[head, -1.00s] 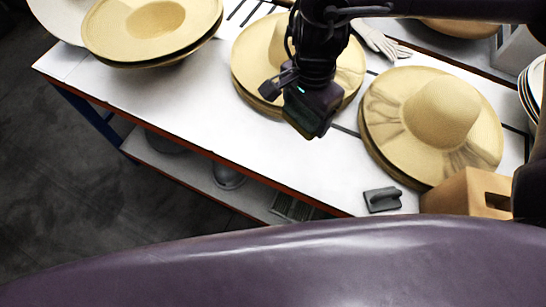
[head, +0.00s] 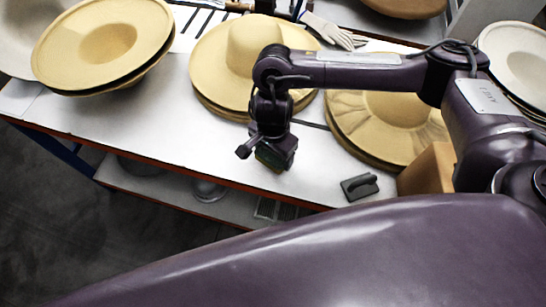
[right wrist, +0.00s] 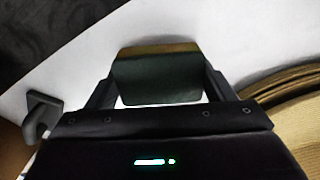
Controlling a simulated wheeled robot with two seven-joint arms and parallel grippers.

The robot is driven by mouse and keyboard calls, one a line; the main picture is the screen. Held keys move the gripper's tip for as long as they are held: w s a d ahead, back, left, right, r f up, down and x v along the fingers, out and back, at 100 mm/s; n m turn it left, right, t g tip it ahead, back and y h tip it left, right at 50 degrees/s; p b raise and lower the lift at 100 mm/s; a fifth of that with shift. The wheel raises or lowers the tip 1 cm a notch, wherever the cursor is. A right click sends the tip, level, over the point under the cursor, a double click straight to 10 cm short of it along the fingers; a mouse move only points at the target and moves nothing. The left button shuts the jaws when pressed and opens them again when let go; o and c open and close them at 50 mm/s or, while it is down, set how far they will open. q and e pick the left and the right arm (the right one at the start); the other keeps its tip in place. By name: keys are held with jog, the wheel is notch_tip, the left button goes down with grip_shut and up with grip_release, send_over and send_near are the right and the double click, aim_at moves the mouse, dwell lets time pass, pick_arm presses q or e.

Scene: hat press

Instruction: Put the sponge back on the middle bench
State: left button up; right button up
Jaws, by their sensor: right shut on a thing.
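My right gripper (head: 274,152) points down over the white bench (head: 225,140), between the near edge and the middle hat stack. It is shut on the sponge, a dark green block with a yellowish edge. The sponge (right wrist: 158,82) shows clearly between the two fingers in the right wrist view, with white bench top around it. In the head view the gripper hides most of the sponge, and I cannot tell whether it touches the bench. My left gripper is not in view.
A grey handled block (head: 360,187) lies on the bench right of the gripper, beside a tan box (head: 428,170). Straw hats stand at the left (head: 105,42), middle (head: 215,65) and right (head: 350,130). A white glove (head: 333,32) lies behind. Bare bench lies left of the gripper.

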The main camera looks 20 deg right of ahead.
aim_at(273, 159)
notch_tip(273, 159, down, 3)
jog(key=shift+f+p, duration=0.1)
jog(key=shift+p, duration=0.25)
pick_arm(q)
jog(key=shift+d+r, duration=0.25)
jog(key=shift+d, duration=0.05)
pick_arm(e)
jog(key=shift+f, duration=0.15)
jog(key=o, duration=0.9)
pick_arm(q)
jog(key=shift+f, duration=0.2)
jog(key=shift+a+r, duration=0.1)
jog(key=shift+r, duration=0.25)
pick_arm(e)
notch_tip(273, 159, up, 12)
jog(key=shift+r, duration=0.15)
